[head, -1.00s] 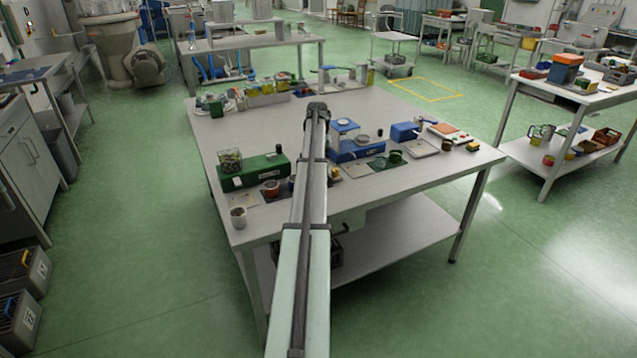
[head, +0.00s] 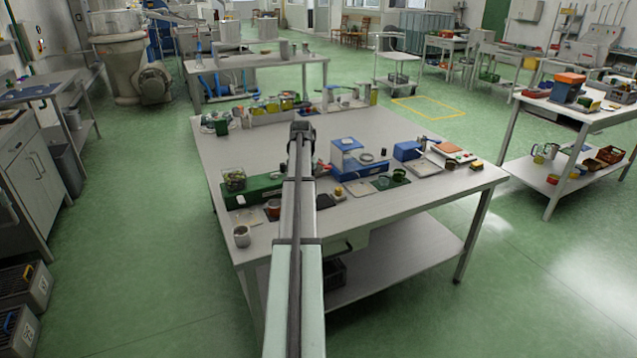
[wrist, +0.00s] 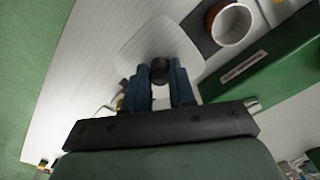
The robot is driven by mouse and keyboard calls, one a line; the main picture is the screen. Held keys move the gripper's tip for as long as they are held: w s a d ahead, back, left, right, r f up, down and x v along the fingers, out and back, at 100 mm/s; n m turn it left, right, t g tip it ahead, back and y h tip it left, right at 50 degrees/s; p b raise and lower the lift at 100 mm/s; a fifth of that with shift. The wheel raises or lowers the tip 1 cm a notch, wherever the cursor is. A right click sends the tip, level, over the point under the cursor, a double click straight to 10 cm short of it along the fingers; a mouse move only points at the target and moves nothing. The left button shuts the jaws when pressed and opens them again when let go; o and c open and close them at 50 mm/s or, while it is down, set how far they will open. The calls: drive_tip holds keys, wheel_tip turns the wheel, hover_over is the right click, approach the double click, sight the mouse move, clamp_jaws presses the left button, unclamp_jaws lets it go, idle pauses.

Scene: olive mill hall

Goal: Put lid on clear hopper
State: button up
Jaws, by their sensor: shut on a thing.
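My gripper (wrist: 159,88) is shut on the dark round knob (wrist: 160,70) of a lid. The lid (wrist: 148,38) is a clear, pale plate in the wrist view, beyond the fingertips and over the light tabletop. The clear hopper (head: 234,179) stands at the left end of the green machine (head: 263,190) and holds greenish pieces. The hopper is not seen in the wrist view, but the green machine's labelled side (wrist: 262,68) shows at the right, apart from the fingers.
A pale cup (head: 241,236) stands at the table's front left corner. A blue machine (head: 345,160) stands right of my arm. The table's middle (head: 240,150) is mostly bare.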

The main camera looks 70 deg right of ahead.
drive_tip(key=w+a+r+n, duration=0.3)
drive_tip(key=w+a, duration=0.9)
drive_tip(key=a, duration=0.4)
drive_tip(key=w+a+r+n, duration=0.2)
drive_tip(key=w+a+r, duration=0.1)
drive_tip(key=w+a, duration=1.15)
drive_tip(key=w+a+r+n, duration=0.2)
drive_tip(key=w+a, duration=0.1)
drive_tip(key=a, duration=0.9)
drive_tip(key=w+a+r+n, duration=0.1)
drive_tip(key=w+a+n, duration=0.1)
drive_tip(key=a, duration=1)
drive_tip(key=w+a+r+n, duration=0.2)
drive_tip(key=w+a, duration=0.1)
drive_tip(key=a, duration=0.9)
drive_tip(key=s+d+f+m, duration=0.1)
drive_tip(key=s+d+m, duration=0.1)
drive_tip(key=d, duration=1.9)
drive_tip(key=s+d+f+m, duration=0.2)
drive_tip(key=d+m, duration=0.2)
drive_tip(key=d, duration=1.8)
drive_tip(key=s+d+f+m, duration=0.2)
drive_tip(key=s+d+m, duration=0.1)
drive_tip(key=d, duration=1.9)
drive_tip(key=shift+d+f+m, duration=0.15)
drive_tip(key=shift+f+m, duration=0.05)
drive_tip(key=shift+m, duration=0.4)
drive_tip(key=shift+f, duration=0.75)
